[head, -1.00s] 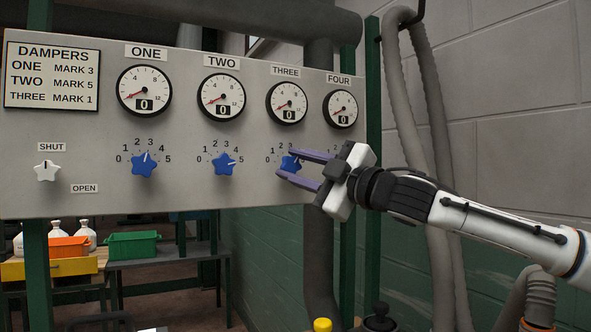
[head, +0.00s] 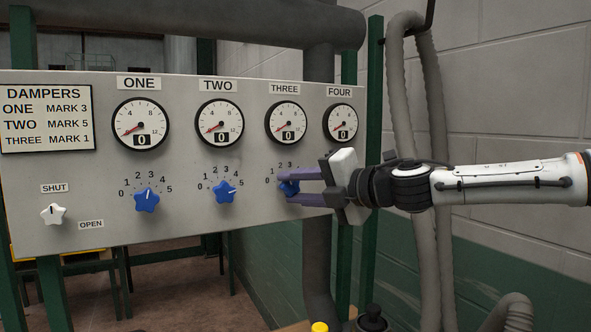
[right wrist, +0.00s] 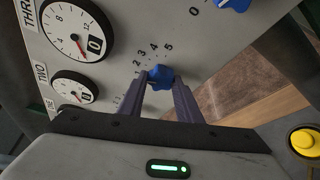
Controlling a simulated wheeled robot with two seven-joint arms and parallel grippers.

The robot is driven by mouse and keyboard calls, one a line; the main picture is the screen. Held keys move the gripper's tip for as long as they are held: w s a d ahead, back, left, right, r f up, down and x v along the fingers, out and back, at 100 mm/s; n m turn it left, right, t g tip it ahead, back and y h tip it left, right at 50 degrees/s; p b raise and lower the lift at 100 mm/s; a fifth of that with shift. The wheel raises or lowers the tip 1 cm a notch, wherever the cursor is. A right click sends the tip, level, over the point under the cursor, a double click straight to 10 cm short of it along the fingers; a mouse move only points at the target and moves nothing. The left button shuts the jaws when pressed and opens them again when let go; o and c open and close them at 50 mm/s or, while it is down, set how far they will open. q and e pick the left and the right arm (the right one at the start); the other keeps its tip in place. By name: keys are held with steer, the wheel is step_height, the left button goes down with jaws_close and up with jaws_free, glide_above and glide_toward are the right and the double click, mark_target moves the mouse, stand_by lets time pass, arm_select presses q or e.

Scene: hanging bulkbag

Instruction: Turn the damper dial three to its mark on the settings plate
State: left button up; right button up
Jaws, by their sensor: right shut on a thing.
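The damper dial three (head: 289,187) is a blue star-shaped knob on the grey panel, below the gauge labelled THREE. My right gripper (head: 283,187) reaches it from the right, with its purple fingers above and below the knob. In the right wrist view the knob (right wrist: 160,76) sits between the fingertips, and the gripper is shut on it. The knob's pointer is too hidden to read. The settings plate (head: 47,118) at the panel's left reads ONE MARK 3, TWO MARK 5, THREE MARK 1. My left gripper is not in view.
Blue dials one (head: 146,201) and two (head: 224,191) are left of dial three. A white SHUT/OPEN knob (head: 53,214) is at far left. The gauge THREE (head: 286,123) reads 0. Grey hoses (head: 428,130) hang right of the panel. A yellow button (right wrist: 305,142) shows lower right.

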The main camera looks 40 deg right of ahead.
steer(key=shift+r+n+g+p, duration=0.1)
steer(key=shift+n+g+p, duration=0.2)
steer(key=shift+n, duration=0.4)
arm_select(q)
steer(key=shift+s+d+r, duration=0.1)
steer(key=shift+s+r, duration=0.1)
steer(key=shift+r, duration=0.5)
arm_select(e)
steer(key=shift+n+g+h, duration=0.4)
steer(key=shift+n+h, duration=0.1)
steer(key=shift+n, duration=0.5)
steer(key=o, duration=1)
steer(key=shift+o, duration=0.2)
steer(key=shift+s, duration=0.1)
